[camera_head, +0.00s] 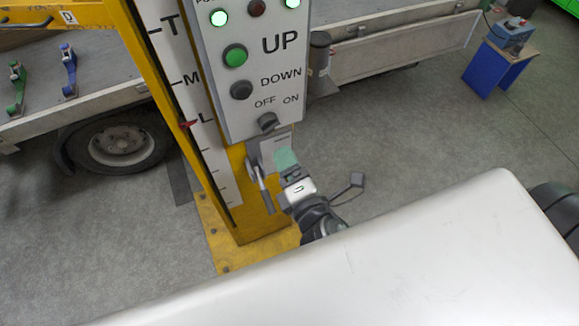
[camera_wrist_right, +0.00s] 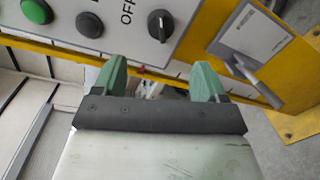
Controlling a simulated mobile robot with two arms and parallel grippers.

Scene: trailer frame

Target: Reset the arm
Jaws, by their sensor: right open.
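My right gripper (camera_head: 287,160) is in front of the yellow post (camera_head: 249,225), just below the control panel (camera_head: 255,65). In the right wrist view my gripper (camera_wrist_right: 161,77) shows two green fingers spread apart with nothing between them. It is close to the panel's lower edge and the rotary OFF/ON knob (camera_wrist_right: 160,25). A grey plate with a lever (camera_wrist_right: 250,40) is to the right of the fingers there; the lever (camera_head: 260,188) hangs beside my gripper in the head view. I see no contact with the knob or lever. My left gripper is not in view.
A trailer with a wheel (camera_head: 122,140) stands at the left, and its grey side (camera_head: 400,45) continues at the back right.

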